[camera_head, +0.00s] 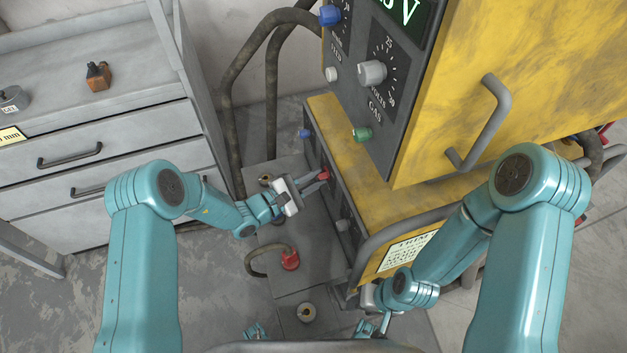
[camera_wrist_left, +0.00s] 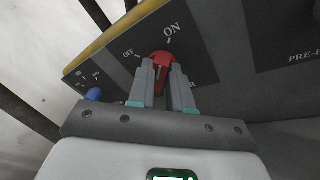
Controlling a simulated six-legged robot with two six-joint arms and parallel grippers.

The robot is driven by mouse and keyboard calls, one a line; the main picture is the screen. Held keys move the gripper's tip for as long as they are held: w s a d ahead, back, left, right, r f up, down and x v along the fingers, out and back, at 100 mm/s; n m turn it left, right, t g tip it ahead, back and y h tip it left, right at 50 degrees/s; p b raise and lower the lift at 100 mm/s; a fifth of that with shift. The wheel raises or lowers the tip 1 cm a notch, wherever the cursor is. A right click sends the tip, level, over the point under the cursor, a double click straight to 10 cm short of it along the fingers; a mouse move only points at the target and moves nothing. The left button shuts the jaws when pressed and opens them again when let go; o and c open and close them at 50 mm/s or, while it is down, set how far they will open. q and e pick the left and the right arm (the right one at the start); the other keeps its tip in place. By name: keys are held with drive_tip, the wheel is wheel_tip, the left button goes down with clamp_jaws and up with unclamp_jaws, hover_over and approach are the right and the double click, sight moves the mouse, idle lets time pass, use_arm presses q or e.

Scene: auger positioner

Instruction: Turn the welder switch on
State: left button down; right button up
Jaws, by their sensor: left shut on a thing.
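The welder (camera_head: 350,150) is a yellow machine with a dark front panel. Its red switch knob (camera_wrist_left: 162,62) sits on the lower panel, with OFF printed at its upper left and ON at its upper right in the left wrist view. The knob points up, close to the ON mark. My left gripper (camera_wrist_left: 168,85) is shut on the knob, one finger on each side. In the head view the left gripper (camera_head: 305,186) reaches the red knob (camera_head: 324,175) from the left. My right gripper (camera_head: 372,322) is low beside the welder's front corner, and its fingers are too small to read.
Thick dark hoses (camera_head: 271,90) hang behind the left arm. A grey handle (camera_head: 490,120) juts from the welder's yellow side. A red connector (camera_head: 290,259) is below the left gripper.

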idle(0.3)
use_arm(q)
drive_tip(key=c, duration=1.1)
unclamp_jaws()
drive_tip(key=shift+o, duration=0.2)
drive_tip(key=v, duration=1.6)
drive_tip(key=shift+a+p, duration=0.15)
drive_tip(key=shift+p, duration=0.25)
drive_tip(key=shift+s, duration=0.1)
